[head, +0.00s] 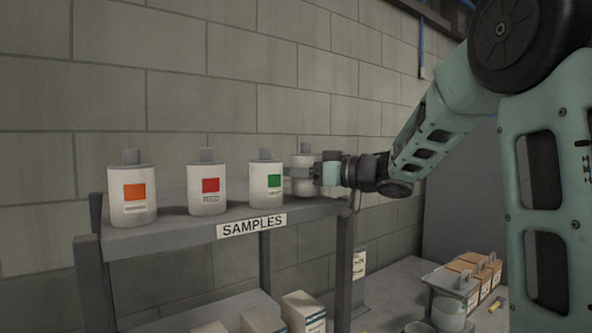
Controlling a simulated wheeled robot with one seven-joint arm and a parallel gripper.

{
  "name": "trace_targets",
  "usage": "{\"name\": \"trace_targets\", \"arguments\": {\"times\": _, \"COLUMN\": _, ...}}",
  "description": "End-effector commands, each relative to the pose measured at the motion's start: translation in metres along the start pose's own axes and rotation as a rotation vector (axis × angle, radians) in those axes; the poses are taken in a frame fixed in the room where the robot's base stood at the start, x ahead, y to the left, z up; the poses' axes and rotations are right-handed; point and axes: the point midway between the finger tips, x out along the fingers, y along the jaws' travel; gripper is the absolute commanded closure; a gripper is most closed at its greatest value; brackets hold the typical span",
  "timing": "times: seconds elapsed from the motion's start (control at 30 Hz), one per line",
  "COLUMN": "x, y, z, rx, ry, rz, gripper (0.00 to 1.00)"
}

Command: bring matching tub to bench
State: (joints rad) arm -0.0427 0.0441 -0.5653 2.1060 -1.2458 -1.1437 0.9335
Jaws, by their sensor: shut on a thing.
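Four white tubs with grey top knobs stand in a row on the shelf marked SAMPLES (252,225). From the left they are the orange-label tub (132,208), the red-label tub (207,197), the green-label tub (266,180) and the rightmost tub (305,160). My gripper (300,172) reaches in from the right and is shut on the rightmost tub. The near finger covers the middle of that tub, so its label is hidden. The tub is upright, beside the green-label tub, at shelf height; I cannot tell whether it touches the shelf.
White boxes (303,312) stand on the lower shelf. A block wall stands close behind the shelf.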

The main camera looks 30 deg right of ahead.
Motion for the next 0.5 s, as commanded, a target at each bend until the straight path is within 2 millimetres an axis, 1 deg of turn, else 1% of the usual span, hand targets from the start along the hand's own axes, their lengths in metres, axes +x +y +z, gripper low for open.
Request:
{"name": "trace_targets", "arguments": {"times": 0.03, "x": 0.005, "y": 0.001, "z": 0.000, "rx": 0.003, "ry": -0.002, "rz": 0.001, "gripper": 0.55}}
{"name": "trace_targets", "arguments": {"times": 0.13, "x": 0.009, "y": 0.001, "z": 0.004, "rx": 0.001, "ry": 0.001, "rz": 0.002, "gripper": 0.55}}
{"name": "trace_targets", "arguments": {"times": 0.37, "x": 0.009, "y": 0.001, "z": 0.006, "rx": 0.000, "ry": 0.002, "rz": 0.002, "gripper": 0.55}}
{"name": "trace_targets", "arguments": {"times": 0.5, "x": 0.009, "y": 0.001, "z": 0.011, "rx": 0.000, "ry": 0.002, "rz": 0.002, "gripper": 0.55}}
